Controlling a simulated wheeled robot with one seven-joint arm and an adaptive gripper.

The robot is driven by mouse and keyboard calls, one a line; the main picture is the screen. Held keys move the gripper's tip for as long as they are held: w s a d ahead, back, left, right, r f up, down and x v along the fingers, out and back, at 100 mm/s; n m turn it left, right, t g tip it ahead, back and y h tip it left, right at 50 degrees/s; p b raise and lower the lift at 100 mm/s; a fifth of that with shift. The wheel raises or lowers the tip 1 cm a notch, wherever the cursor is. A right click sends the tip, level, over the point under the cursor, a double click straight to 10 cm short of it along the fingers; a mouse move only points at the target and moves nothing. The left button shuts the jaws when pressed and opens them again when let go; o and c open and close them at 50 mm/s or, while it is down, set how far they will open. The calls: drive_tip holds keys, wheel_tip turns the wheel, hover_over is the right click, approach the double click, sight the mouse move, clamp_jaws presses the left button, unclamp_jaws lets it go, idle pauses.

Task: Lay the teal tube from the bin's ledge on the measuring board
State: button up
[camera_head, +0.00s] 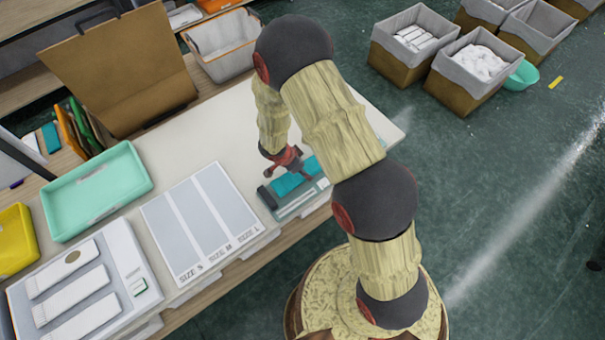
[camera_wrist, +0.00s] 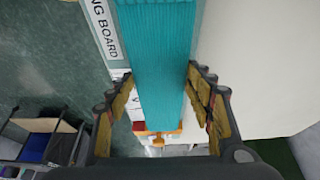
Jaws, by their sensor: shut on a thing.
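The teal tube (camera_head: 288,184) is a long ribbed knit piece, partly covered by my arm in the head view. My gripper (camera_head: 285,160) is shut on it from above. In the wrist view the teal tube (camera_wrist: 158,60) runs lengthwise between the two fingers (camera_wrist: 160,108). The measuring board (camera_head: 297,204) lies under the tube on the table, near its front edge. Its lettered white strip (camera_wrist: 103,25) shows left of the tube in the wrist view. I cannot tell whether the tube touches the board.
A grey size mat (camera_head: 205,222) lies left of the board. A mint tray (camera_head: 97,190), a white panel with folded pieces (camera_head: 138,268) and a lined basket (camera_head: 222,45) share the table. Lined crates (camera_head: 462,85) stand on the floor beyond.

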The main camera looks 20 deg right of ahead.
wheel_tip(320, 180, down, 3)
drive_tip(key=shift+f+b, duration=0.1)
drive_tip(key=shift+b, duration=0.3)
drive_tip(key=o, duration=1)
drive_tip(key=shift+c, duration=0.2)
